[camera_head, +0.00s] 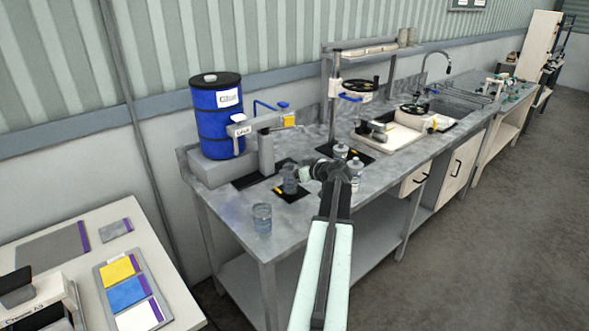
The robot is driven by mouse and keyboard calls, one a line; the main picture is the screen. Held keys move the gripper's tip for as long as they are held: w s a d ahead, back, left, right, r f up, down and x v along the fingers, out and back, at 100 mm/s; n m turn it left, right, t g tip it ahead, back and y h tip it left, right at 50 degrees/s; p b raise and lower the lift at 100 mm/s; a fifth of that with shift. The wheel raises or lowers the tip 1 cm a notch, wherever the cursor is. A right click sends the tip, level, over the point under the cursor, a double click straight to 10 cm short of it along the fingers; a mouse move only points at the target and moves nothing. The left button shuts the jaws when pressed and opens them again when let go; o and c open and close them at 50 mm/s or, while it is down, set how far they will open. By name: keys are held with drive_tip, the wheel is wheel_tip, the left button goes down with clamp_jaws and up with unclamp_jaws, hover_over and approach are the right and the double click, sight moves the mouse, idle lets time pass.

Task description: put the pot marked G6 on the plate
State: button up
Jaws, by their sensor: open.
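My gripper (306,172) is at the end of my arm, over the metal bench, and its jaws are open. A grey-blue pot (290,181) stands just left of the jaws on a small dark plate (281,195); I cannot tell whether they touch it. Another clear bluish pot (262,219) stands near the bench's front left corner. Two pots with pale lids, one behind (341,151) and one in front (356,168), stand right of my wrist. No G6 mark is readable on any pot. My arm hides part of the bench.
A blue Glue drum (217,118) and a dispenser arm (262,125) stand at the bench's left. A side table (60,215) holds coloured cards.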

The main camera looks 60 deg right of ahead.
drive_tip(key=p+v, duration=0.3)
drive_tip(key=v, duration=0.8)
drive_tip(key=shift+p, duration=0.35)
drive_tip(key=shift+s, duration=0.1)
drive_tip(key=w+a+f+n+g+y, duration=0.1)
drive_tip(key=w+a+f+g+y, duration=0.15)
drive_tip(key=w+a, duration=0.6)
drive_tip(key=w+a+f+n+g+y, duration=0.1)
drive_tip(key=w+a+f+y, duration=0.15)
drive_tip(key=w+a, duration=0.65)
drive_tip(key=w+a+f+n+g+y, duration=0.15)
drive_tip(key=w+a+f, duration=0.25)
drive_tip(key=a, duration=0.9)
drive_tip(key=a+f+g, duration=0.2)
drive_tip(key=a, duration=0.9)
drive_tip(key=s+a+f+g+h, duration=0.1)
drive_tip(key=a+g, duration=0.2)
drive_tip(key=a, duration=0.9)
drive_tip(key=s+a+f+g+h, duration=0.1)
drive_tip(key=a+f+g, duration=0.1)
drive_tip(key=a, duration=0.9)
drive_tip(key=shift+s+a+f+g, duration=0.2)
drive_tip(key=shift+a+f+g, duration=0.1)
drive_tip(key=shift+a, duration=0.05)
drive_tip(key=shift+s+a, duration=0.3)
drive_tip(key=shift+a, duration=0.05)
